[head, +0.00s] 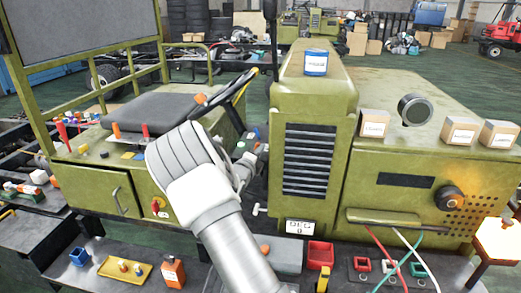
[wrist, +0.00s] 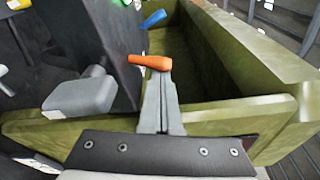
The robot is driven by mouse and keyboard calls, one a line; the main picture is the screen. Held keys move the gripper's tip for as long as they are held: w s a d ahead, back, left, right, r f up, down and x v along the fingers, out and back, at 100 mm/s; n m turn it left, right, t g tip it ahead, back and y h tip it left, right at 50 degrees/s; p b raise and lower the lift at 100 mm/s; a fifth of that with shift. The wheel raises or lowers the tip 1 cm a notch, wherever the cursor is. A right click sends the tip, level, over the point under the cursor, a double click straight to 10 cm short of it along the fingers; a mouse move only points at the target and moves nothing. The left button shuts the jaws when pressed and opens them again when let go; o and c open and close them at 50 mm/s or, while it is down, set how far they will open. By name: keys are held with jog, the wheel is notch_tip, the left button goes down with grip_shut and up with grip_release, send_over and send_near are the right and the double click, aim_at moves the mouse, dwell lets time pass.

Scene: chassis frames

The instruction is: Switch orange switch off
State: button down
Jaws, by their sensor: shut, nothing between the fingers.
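The orange switch (wrist: 150,62) shows in the wrist view as a small lever pointing left. It sits right at the tips of my gripper (wrist: 163,82). My gripper is shut with its grey fingers together and nothing between them. The fingertips overlap the right end of the orange lever; I cannot tell whether they touch it. A blue switch (wrist: 154,18) lies just beyond it. In the head view my arm covers the area beside the green hood, and I cannot make out the orange switch there.
A grey block-like part (wrist: 85,92) is left of my fingers in the wrist view. Boxes (head: 373,123) sit on the right body. A front bench holds a yellow tray (head: 112,267) and red bins (head: 320,253).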

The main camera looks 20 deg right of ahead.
jog(key=shift+w+a+r+n+p, duration=0.15)
jog(key=shift+a+r+n+p, duration=0.05)
jog(key=shift+n+p, duration=0.35)
jog(key=shift+w+a+r+n+p, duration=0.1)
jog(key=shift+a+r+n+p, duration=0.05)
jog(key=shift+n+p, duration=0.35)
jog(key=shift+w+a+r+p, duration=0.1)
jog(key=shift+w+a+p, duration=0.15)
jog(key=shift+a+p, duration=0.15)
jog(key=shift+s+a, duration=0.1)
